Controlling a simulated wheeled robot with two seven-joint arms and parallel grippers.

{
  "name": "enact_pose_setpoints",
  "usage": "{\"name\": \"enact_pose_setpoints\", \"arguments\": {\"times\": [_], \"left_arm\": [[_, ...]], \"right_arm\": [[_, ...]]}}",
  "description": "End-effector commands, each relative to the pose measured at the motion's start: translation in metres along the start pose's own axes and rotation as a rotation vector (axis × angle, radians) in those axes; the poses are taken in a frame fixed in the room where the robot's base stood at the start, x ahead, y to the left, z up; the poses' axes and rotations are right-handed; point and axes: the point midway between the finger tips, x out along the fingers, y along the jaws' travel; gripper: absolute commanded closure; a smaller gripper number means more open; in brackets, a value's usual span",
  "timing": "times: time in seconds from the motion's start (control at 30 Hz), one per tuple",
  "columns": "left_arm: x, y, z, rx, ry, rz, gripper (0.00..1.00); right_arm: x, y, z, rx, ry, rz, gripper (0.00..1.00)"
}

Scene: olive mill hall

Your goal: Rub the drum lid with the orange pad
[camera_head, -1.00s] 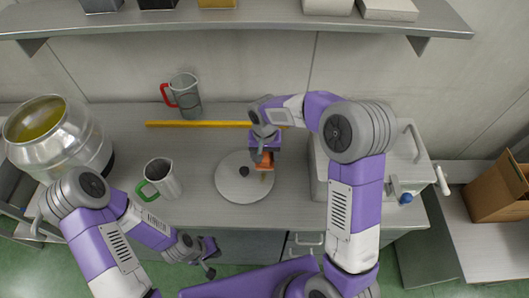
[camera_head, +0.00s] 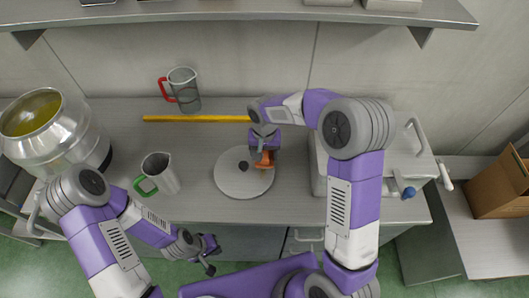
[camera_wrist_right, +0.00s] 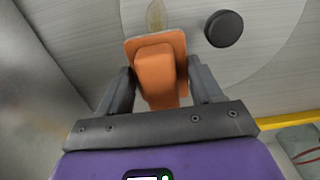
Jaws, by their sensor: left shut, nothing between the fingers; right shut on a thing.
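The drum lid (camera_head: 236,182) is a pale grey disc lying flat on the bench, with a dark round knob (camera_head: 243,165). The knob also shows in the right wrist view (camera_wrist_right: 224,28). My right gripper (camera_head: 265,154) is shut on the orange pad (camera_head: 267,160) by its block-like grip, over the right part of the lid. In the right wrist view the pad (camera_wrist_right: 155,70) sits between both fingers, close to a yellowish smear (camera_wrist_right: 157,16) on the lid. I cannot tell whether the pad touches the lid. My left gripper (camera_head: 207,262) is shut and empty, in front of the bench.
A metal jug with a green handle (camera_head: 162,173) stands left of the lid. A steel drum (camera_head: 60,150) is far left; a metal box (camera_head: 405,165) stands right.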

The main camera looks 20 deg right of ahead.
Motion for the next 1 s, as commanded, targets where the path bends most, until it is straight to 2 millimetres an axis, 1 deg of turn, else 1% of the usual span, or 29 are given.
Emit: {"name": "enact_pose_setpoints", "arguments": {"times": [0.9, 1.0], "left_arm": [[0.014, -0.005, -0.001, 0.000, 0.000, 0.000, 1.00], [0.013, -0.005, -0.001, 0.000, 0.000, 0.000, 1.00]], "right_arm": [[0.019, 0.000, 0.000, -0.001, -0.001, 0.001, 0.59], [0.019, 0.000, 0.001, -0.001, -0.001, 0.000, 0.59]]}}
